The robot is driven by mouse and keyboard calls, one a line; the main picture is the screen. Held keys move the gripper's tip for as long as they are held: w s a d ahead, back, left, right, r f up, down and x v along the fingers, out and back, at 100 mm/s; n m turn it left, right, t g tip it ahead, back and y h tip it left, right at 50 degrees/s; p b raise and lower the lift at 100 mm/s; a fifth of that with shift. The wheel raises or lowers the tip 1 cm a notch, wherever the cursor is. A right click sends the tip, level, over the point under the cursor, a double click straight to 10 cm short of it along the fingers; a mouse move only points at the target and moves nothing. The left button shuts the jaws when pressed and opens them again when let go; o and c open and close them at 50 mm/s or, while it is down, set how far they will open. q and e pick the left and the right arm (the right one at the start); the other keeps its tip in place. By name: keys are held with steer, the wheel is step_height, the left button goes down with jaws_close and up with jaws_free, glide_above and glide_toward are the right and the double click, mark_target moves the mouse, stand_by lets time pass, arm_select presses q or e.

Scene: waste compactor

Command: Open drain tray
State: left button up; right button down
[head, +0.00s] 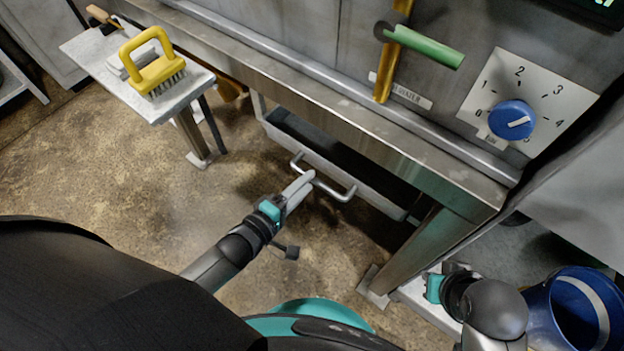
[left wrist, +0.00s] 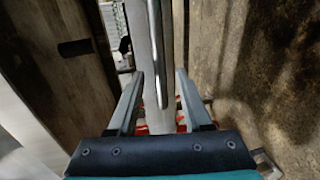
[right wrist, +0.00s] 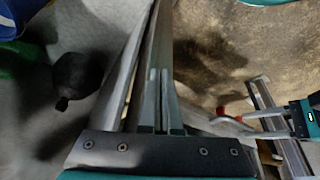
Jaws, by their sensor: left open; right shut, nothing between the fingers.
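The drain tray (head: 357,180) is a grey metal drawer under the machine's ledge. Its dark inside shows along the top, behind the front wall. A bent metal bar handle (head: 335,190) stands out from its front. My left gripper (head: 307,178) is at the handle's left part. In the left wrist view the open fingers (left wrist: 160,95) stand on both sides of the handle bar (left wrist: 156,50); whether they touch it I cannot tell. My right gripper (head: 445,277) is low at the right, away from the tray. Its fingers (right wrist: 160,100) are shut and empty in the right wrist view.
A metal leg (head: 415,250) stands right of the tray. A blue bucket (head: 540,315) is beside my right arm. A small side table (head: 155,103) holds a yellow brush (head: 152,65). The ledge (head: 400,150) overhangs the tray. The floor (head: 110,180) is clear at left.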

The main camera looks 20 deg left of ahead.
arm_select(q)
steer(key=shift+b+x, duration=0.5)
steer(key=shift+x, duration=1.05)
arm_select(e)
steer(key=shift+s+r, duration=0.1)
steer(key=shift+r, duration=1.35)
arm_select(q)
steer(key=shift+c, duration=0.4)
jaws_close()
